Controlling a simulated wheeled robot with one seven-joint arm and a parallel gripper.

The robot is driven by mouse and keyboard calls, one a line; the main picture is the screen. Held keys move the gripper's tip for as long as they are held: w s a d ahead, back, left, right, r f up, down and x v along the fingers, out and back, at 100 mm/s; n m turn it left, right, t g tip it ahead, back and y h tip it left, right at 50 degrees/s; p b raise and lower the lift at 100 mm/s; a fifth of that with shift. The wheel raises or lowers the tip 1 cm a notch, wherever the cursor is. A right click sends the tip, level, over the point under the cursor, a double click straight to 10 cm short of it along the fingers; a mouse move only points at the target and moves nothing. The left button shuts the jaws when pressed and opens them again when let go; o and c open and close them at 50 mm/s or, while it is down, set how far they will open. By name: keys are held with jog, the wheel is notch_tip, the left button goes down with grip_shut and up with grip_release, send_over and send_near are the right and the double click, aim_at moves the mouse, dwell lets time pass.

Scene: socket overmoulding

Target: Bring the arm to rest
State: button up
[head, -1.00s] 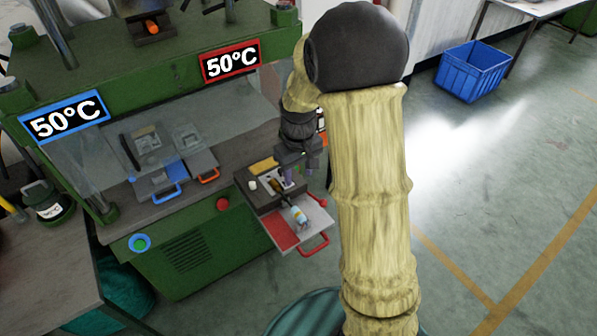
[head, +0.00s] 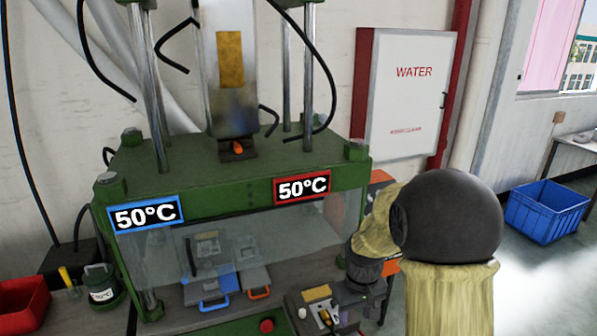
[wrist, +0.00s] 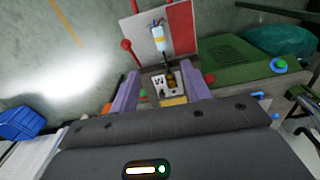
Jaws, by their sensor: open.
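My gripper (wrist: 165,92) shows in the wrist view as two purple fingers standing wide apart, with nothing between them in their grip. Below and beyond the fingers is the mould block (wrist: 183,95) with a dark and brass-coloured part (wrist: 171,80) in it. A white, blue and orange piece (wrist: 159,38) lies on the red and grey tray beyond. In the head view my arm is bent at the right, and its wrist hangs over the mould block (head: 317,294) at the press's front right.
The green press (head: 240,165) has a clear guard and two 50°C signs. Two trays with blue (head: 213,304) and orange (head: 259,293) handles sit inside. A red bin (head: 22,300) is at the left.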

jog(key=s+r+m+t, duration=0.2)
jog(key=s+r+m, duration=0.1)
jog(key=s, duration=1)
jog(key=shift+r, duration=0.2)
dwell(1.6)
